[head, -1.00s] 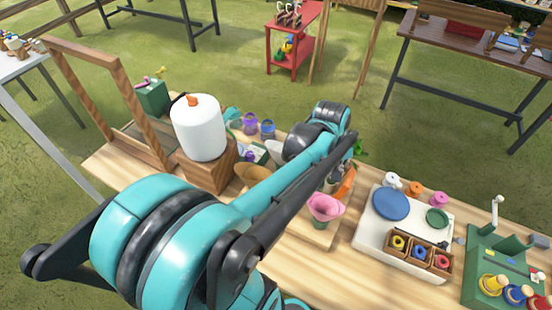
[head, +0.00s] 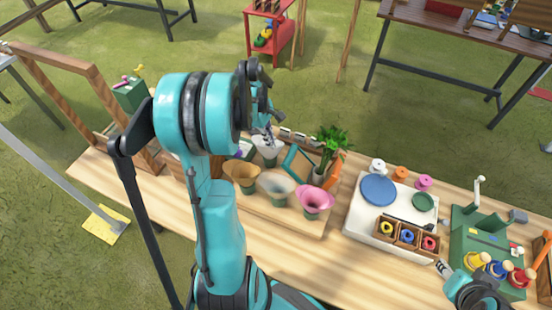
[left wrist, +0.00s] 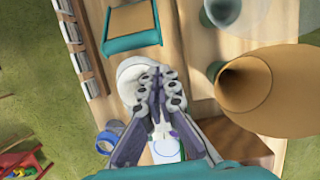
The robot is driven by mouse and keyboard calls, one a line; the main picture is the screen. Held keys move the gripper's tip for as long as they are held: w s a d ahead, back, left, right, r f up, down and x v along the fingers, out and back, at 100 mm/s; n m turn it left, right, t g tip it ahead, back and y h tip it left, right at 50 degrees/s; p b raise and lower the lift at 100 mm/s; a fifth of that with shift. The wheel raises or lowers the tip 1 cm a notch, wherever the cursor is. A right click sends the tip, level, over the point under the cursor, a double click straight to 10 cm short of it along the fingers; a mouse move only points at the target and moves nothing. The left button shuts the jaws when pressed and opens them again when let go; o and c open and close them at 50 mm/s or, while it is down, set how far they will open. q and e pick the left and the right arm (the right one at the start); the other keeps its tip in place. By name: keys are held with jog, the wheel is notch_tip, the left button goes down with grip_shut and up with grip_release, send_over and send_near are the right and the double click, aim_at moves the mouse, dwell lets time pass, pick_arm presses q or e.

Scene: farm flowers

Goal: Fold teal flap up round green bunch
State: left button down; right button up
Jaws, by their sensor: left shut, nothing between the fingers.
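The green bunch (head: 332,143) is a leafy plant at the back middle of the bench. The teal flap (head: 292,160) lies just left of it, its edges angled; I cannot tell whether it touches the bunch. A teal-edged tan piece, apparently the same flap, shows at the top of the left wrist view (left wrist: 133,42). My left gripper (head: 268,130) is left of the flap, apart from it. In the left wrist view its fingers (left wrist: 158,75) are closed together and empty, over a white cone. My right gripper (head: 442,266) is partly visible at the lower right; its jaw state is unclear.
Tan (head: 240,188), grey (head: 275,198) and pink (head: 313,212) cones stand in front of the flap. A white board (head: 370,232) with a blue disc and ribbon spools is to the right. A wooden frame (head: 85,75) stands at left. Bare bench lies in front.

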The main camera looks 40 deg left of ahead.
aim_at(290, 169)
pick_arm(q)
jog(key=b+x, duration=0.2)
jog(key=x, duration=0.8)
jog(key=shift+b, duration=0.3)
jog(key=shift+r, duration=0.1)
jog(key=shift+w+d+r+y+p, duration=0.2)
jog(key=shift+d+r+y+p, duration=0.1)
jog(key=shift+d+r+y, duration=0.15)
jog(key=shift+w+d+r+y+p, duration=0.15)
jog(key=shift+d+r+y+p, duration=0.1)
jog(key=shift+d+r+y, duration=0.25)
jog(key=d+r, duration=0.1)
jog(key=w+d+r+y, duration=0.1)
jog(key=shift+d+g+p, duration=0.3)
jog(key=shift+d+g, duration=0.1)
jog(key=shift+w+d+r, duration=0.15)
jog(key=shift+d+r, duration=0.05)
jog(key=shift+d, duration=0.35)
jog(key=shift+w+d+r, duration=0.15)
jog(key=shift+d+r, duration=0.05)
jog(key=shift+d, duration=0.5)
jog(key=shift+w+d, duration=0.1)
jog(key=shift+d, duration=0.05)
